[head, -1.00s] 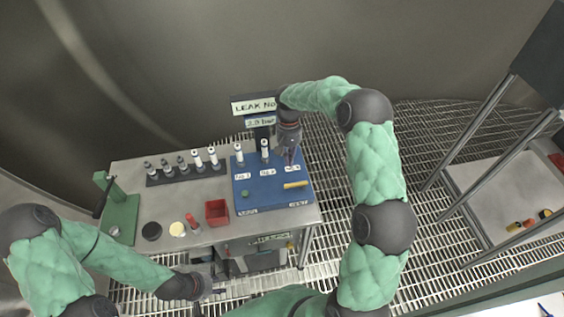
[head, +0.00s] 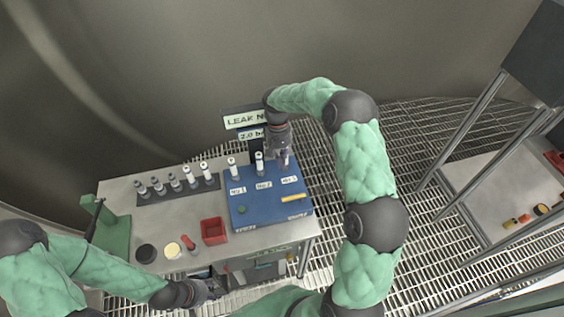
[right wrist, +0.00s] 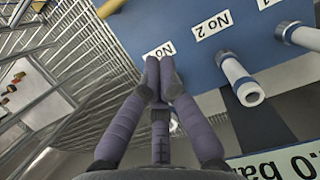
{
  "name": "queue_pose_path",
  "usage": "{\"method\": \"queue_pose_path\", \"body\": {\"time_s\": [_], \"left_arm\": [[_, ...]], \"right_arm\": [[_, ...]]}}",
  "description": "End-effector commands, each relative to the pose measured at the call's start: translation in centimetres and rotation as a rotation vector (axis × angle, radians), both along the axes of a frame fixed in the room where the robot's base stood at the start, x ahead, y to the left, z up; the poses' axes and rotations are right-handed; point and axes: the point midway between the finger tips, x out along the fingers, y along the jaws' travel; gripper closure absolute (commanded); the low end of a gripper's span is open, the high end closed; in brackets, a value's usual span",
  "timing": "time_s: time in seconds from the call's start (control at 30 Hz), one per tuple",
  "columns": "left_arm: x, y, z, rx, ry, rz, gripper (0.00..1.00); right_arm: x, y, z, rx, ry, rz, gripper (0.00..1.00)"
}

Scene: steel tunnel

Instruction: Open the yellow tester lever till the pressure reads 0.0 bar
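The yellow lever (head: 293,198) lies flat at the right front of the blue tester panel (head: 262,210). The display sign (head: 250,134) behind the panel reads about 2.0 bar, partly covered by my right arm. My right gripper (head: 283,155) is above the No 3 position at the back of the panel, apart from the lever. In the right wrist view its fingertips (right wrist: 160,75) meet near the No 3 label; a pale part shows behind them, and I cannot tell whether they touch it. My left gripper (head: 215,287) is low at the table's front; its opening is unclear.
White-topped cylinders stand at No 1 (head: 232,168) and No 2 (head: 259,163). A dark rack (head: 178,190) with several more is at the left. A frame stands at right.

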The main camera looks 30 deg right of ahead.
Motion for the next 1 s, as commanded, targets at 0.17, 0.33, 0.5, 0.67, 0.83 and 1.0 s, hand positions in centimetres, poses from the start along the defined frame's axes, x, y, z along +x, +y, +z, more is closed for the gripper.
{"method": "queue_pose_path", "body": {"time_s": [0.17,0.33,0.5,0.67,0.83,1.0], "left_arm": [[0.0,0.0,-0.4,0.0,0.0,0.0,0.6],[0.0,0.0,-0.7,0.0,0.0,0.0,0.6],[0.0,0.0,-0.7,0.0,0.0,0.0,0.6],[0.0,0.0,-0.7,0.0,0.0,0.0,0.6],[0.0,0.0,-0.7,0.0,0.0,0.0,0.6],[0.0,0.0,-0.7,0.0,0.0,0.0,0.6]], "right_arm": [[-1.1,0.3,-3.5,0.001,0.004,0.001,1.0],[-2.0,0.5,-6.4,0.001,0.004,0.001,1.0],[-4.1,1.0,-6.9,0.001,0.001,0.001,1.0],[-5.4,1.3,-7.2,0.001,0.001,0.001,1.0],[-5.8,1.4,-7.3,0.001,0.0,0.0,1.0],[-5.8,1.4,-7.3,0.0,0.0,0.0,1.0]]}}
